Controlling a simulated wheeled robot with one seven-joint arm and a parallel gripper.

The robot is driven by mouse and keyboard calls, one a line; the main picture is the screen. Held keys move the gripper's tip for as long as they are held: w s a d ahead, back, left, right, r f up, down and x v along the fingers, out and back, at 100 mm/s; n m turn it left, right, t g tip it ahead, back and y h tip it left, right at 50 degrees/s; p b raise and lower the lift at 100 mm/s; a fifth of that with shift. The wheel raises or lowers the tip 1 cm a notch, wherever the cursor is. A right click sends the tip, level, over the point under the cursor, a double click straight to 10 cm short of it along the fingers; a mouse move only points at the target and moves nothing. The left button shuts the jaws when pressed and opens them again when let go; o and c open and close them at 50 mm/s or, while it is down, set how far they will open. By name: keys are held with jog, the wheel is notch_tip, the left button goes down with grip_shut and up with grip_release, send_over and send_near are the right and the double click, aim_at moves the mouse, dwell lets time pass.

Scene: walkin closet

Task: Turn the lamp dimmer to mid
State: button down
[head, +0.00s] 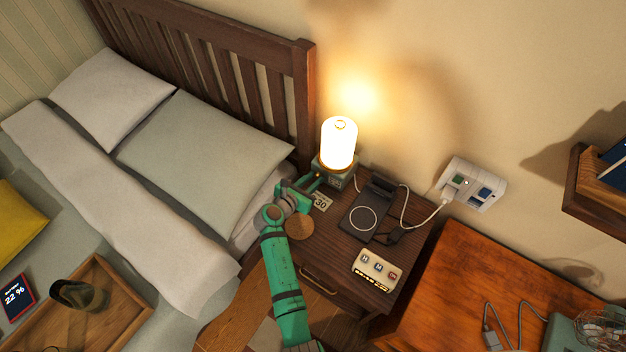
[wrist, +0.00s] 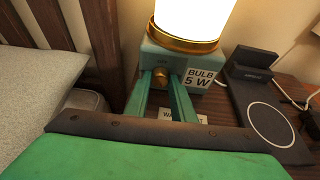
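The lamp (head: 339,145) stands lit on the nightstand, with a glowing white shade over a green-grey box base (head: 345,180). In the wrist view the base (wrist: 205,70) bears a label reading "BULB 5 W". A small brass-coloured dimmer knob (wrist: 161,76) is on its front face. My gripper (wrist: 160,84) points at this face, with its two green fingers apart, one on each side of the knob. I cannot tell whether they touch it. The knob's pointer and setting cannot be read. In the head view my gripper (head: 316,184) is at the lamp base and hides the knob.
A black charging stand (head: 362,222), a round coaster (head: 300,228), a "30" card (head: 322,202) and a beige button box (head: 377,270) share the nightstand (head: 335,245). A wall outlet (head: 473,185) is behind it. The bed's headboard (head: 215,55) and pillows are close on the left.

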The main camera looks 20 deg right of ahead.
jog(key=shift+s+d+m+t+y, duration=0.2)
jog(key=shift+m+t+y, duration=0.1)
jog(key=shift+m, duration=0.5)
jog(key=shift+a+m+t+y, duration=0.1)
jog(key=shift+m+t+y, duration=0.3)
jog(key=shift+m+t, duration=0.4)
jog(key=c, duration=1.5)
grip_release()
jog(key=v, duration=1)
jog(key=shift+s+a+r, duration=0.2)
jog(key=shift+a, duration=0.05)
